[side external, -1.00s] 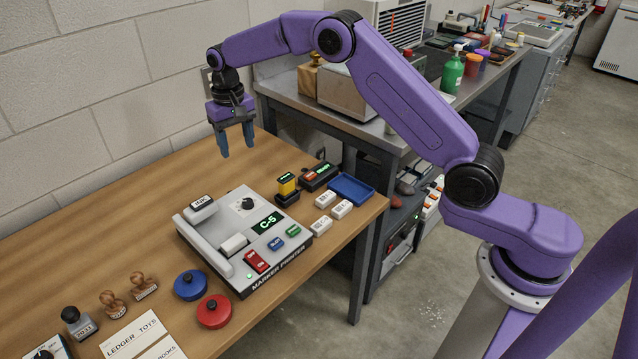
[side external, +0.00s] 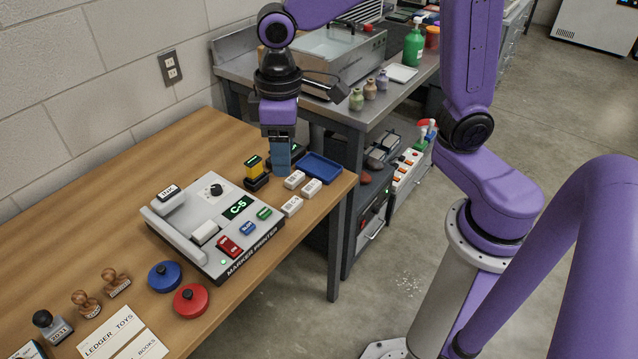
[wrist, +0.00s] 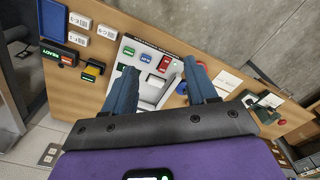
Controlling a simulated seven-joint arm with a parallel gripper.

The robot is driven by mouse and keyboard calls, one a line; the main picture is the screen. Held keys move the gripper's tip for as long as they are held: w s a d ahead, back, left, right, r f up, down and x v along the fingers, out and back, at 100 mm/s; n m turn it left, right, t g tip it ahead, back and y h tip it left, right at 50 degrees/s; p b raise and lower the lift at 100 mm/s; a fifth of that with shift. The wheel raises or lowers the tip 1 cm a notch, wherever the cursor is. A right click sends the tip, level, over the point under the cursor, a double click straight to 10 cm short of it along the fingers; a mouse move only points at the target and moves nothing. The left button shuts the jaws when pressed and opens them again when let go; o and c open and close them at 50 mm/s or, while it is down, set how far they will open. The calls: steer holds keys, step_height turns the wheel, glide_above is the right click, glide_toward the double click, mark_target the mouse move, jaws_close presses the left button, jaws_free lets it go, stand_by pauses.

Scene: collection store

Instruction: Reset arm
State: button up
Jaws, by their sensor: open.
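My gripper (side external: 278,163) hangs fingers down above the right back part of the wooden table (side external: 115,213), near the blue tray (side external: 319,168). It covers part of a dark device behind it. In the wrist view my gripper (wrist: 163,82) shows two blue fingers set wide apart, with nothing between them. The marker printer (wrist: 154,80) shows beyond and between the fingers. In the side view the marker printer (side external: 195,213) lies in front and left of the gripper, its display reading C-5.
A yellow-and-black block (side external: 255,173) and several white blocks (side external: 292,206) stand around the gripper. Red (side external: 190,300) and blue (side external: 164,277) round pieces and wooden-handled stamps (side external: 86,303) are at the front left. A metal bench (side external: 349,118) stands behind the table.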

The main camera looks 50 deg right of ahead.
steer(key=s+d+f+n, duration=0.1)
steer(key=s+d+n, duration=0.1)
steer(key=s+d, duration=0.3)
steer(key=s+d+f+n, duration=0.1)
steer(key=s+d+n, duration=0.2)
steer(key=s, duration=0.9)
steer(key=shift+s+d, duration=0.35)
steer(key=shift+d, duration=0.65)
